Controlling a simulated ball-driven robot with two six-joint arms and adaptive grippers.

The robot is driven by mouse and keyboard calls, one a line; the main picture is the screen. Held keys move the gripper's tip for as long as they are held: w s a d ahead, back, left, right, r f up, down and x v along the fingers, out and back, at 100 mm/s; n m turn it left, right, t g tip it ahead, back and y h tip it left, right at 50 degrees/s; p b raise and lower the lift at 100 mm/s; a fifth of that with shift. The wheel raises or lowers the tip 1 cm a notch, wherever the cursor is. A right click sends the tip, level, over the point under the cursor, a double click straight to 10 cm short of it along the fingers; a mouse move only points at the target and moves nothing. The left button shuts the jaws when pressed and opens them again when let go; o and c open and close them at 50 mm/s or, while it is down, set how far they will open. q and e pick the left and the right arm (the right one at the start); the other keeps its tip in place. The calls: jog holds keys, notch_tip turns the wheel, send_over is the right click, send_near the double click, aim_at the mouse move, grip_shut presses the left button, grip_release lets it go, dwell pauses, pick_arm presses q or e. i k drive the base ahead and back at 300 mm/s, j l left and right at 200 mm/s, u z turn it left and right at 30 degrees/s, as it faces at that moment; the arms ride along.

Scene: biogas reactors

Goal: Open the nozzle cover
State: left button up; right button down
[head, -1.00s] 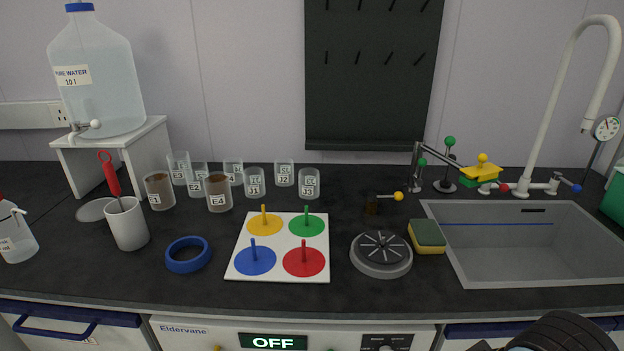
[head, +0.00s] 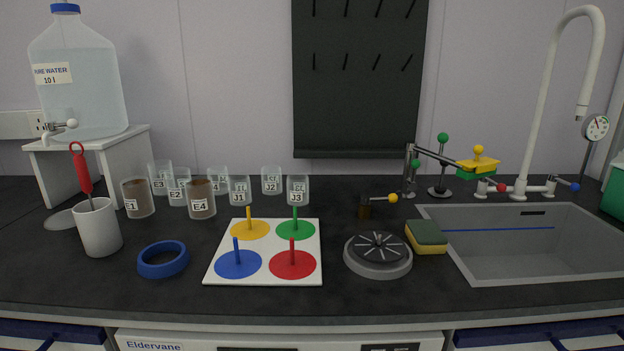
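No part is labelled as the nozzle cover, so I cannot be sure which it is. A green and yellow block (head: 478,167) with a yellow ball knob (head: 478,150) sits at the end of a thin grey arm (head: 436,155) at the back right, by the tap base. The arm runs from a small stand (head: 409,178). A green-knobbed post (head: 442,165) stands beside it. Neither of my grippers is in view.
A sink (head: 530,258) and tall white tap (head: 545,110) are at the right. A sponge (head: 427,236), round grey device (head: 378,255), peg board (head: 266,276), blue ring (head: 163,259), several labelled beakers and a white cup (head: 98,228) occupy the counter. Its front strip is clear.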

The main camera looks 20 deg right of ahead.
aim_at(482, 165)
jog(key=z, duration=1.55)
